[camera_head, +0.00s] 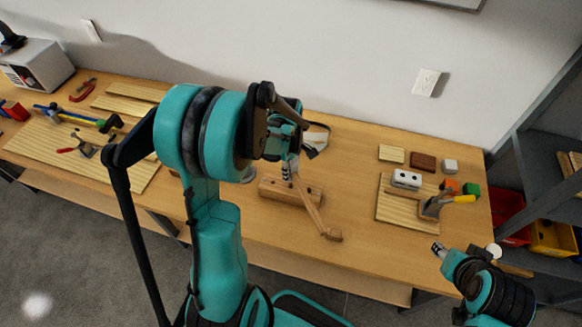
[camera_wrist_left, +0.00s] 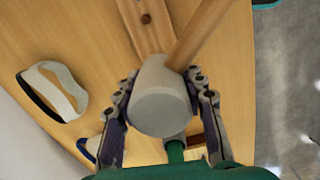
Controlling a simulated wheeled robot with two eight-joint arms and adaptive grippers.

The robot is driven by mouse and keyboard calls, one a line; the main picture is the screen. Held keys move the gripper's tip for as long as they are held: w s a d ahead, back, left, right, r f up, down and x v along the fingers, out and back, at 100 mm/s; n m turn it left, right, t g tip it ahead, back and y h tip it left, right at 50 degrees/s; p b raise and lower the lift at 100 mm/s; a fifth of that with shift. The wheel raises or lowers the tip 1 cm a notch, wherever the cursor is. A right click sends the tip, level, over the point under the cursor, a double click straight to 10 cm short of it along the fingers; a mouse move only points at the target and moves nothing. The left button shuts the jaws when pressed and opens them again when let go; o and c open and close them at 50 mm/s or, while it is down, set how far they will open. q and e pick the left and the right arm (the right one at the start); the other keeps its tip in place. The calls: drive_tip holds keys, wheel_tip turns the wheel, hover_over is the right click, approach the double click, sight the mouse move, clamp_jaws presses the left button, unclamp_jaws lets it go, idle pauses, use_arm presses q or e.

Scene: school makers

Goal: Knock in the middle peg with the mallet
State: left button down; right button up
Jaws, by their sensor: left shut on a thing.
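My left gripper (camera_head: 291,168) is over the wooden peg block (camera_head: 272,187) near the middle of the table. In the left wrist view its fingers (camera_wrist_left: 162,115) are shut on the mallet (camera_wrist_left: 163,112), around a pale grey cylinder. A wooden shaft (camera_wrist_left: 206,28) runs from there, and in the head view it slants down right to a small brown end piece (camera_head: 333,236). The peg block (camera_wrist_left: 148,22) lies beneath, with small dark round marks. The gripper and mallet hide its middle, so the middle peg's height cannot be told. My right gripper (camera_head: 440,249) is off the table's front right; its opening is unclear.
A board (camera_head: 392,211) at right bears a white block with holes (camera_head: 406,179) and a yellow-handled tool (camera_head: 460,199). Small blocks lie behind it. A white band-like item (camera_wrist_left: 66,88) lies beside the peg block. Tools and boards fill the left side. Shelves (camera_head: 545,160) stand at far right.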

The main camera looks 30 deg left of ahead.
sight(291, 184)
use_arm(q)
drive_tip(key=shift+a, duration=0.1)
idle(0.4)
wheel_tip(291, 184, down, 6)
drive_tip(key=b, duration=0.5)
wheel_tip(291, 184, up, 6)
drive_tip(key=p, duration=0.4)
drive_tip(key=shift+r, duration=0.15)
drive_tip(key=shift+f, duration=0.25)
